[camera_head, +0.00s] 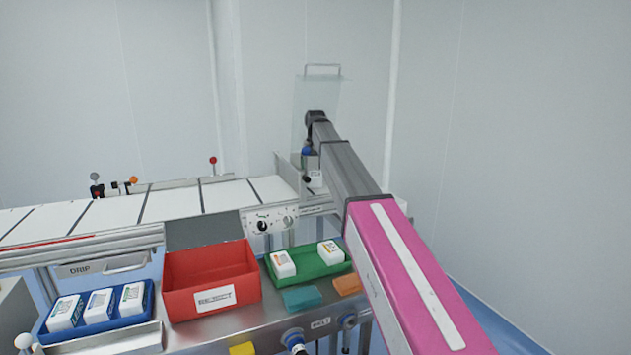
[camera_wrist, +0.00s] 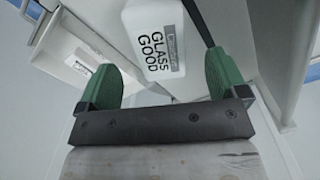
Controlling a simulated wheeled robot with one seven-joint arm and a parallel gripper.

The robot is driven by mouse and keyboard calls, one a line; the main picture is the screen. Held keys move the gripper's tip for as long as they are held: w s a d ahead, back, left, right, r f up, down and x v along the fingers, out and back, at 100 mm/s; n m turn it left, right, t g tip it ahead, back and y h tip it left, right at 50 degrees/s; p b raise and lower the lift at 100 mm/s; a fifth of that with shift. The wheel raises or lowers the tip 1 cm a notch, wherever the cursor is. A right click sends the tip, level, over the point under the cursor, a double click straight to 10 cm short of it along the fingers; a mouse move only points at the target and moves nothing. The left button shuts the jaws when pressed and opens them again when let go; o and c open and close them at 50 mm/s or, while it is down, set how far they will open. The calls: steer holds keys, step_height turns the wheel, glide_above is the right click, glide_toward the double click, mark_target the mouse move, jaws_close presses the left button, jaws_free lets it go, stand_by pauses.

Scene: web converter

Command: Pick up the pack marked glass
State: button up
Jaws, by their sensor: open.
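In the wrist view a white pack (camera_wrist: 152,20) with rounded edges carries a label reading GLASS GOOD. It lies just beyond and between the two green fingers of my gripper (camera_wrist: 161,75). The fingers are spread wide, with visible space between the pack and the left finger; the pack's right side is nearer the right finger. I cannot tell how far the pack is in depth. In the head view my arm reaches to the conveyor's far right end, where a small white pack (camera_head: 316,179) shows below the wrist, its label too small to read.
A clear panel with a handle (camera_head: 322,70) stands behind the arm's end. Below the white conveyor (camera_head: 171,203) are a blue tray (camera_head: 150,297) with three white packs, a red bin (camera_head: 180,306) with its lid up, and a green tray (camera_head: 310,269) with two packs.

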mark_target(316, 174)
step_height(316, 174, down, 5)
steer(key=shift+w+r, duration=0.1)
steer(key=shift+w, duration=0.05)
steer(key=c, duration=1.1)
steer(key=shift+r, duration=0.1)
